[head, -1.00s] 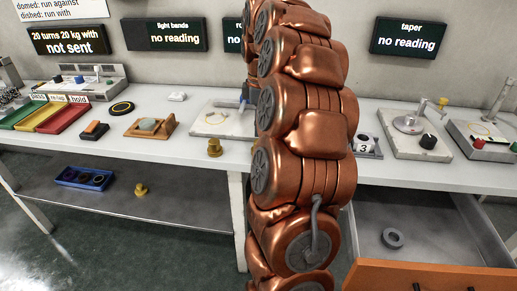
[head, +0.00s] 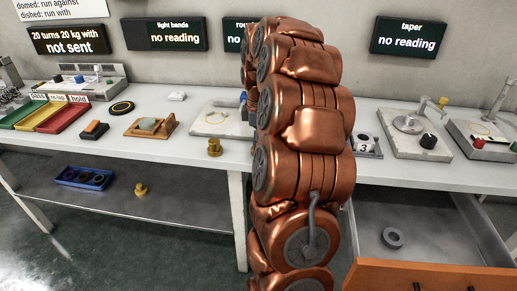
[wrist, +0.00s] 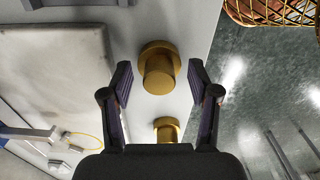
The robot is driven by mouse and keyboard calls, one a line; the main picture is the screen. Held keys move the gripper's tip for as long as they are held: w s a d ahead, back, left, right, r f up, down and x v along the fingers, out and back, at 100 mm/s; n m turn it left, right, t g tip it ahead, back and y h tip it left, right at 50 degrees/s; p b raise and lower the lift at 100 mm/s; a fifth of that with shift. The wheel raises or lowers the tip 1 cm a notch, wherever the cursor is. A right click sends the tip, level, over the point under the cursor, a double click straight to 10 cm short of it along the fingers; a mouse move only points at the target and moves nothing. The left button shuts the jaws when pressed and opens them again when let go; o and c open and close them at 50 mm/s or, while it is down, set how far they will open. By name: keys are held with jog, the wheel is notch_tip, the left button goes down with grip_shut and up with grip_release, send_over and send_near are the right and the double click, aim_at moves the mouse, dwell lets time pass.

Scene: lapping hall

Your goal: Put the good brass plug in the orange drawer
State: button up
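My gripper (wrist: 160,67) is open, its two fingers on either side of a brass plug (wrist: 158,66) on the white bench, with visible gaps; no contact shows. My arm hides this plug in the head view. A second brass plug (wrist: 166,130) stands beside it, nearer the wrist view's bottom; it matches the bench plug (head: 215,147) left of my arm in the head view. Another brass plug (head: 141,190) is on the lower shelf. I cannot tell which is good. The orange drawer (head: 440,276) is pulled open at lower right.
A grey ring (head: 392,238) lies in the drawer. Measuring stations (head: 415,140) stand on the bench right of my arm. A pale plate (wrist: 55,60) lies beside the plugs. Green, yellow and red trays (head: 65,117) are far left. A blue tray (head: 83,178) sits on the shelf.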

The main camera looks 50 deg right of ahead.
grip_shut()
dwell(0.3)
dwell(0.3)
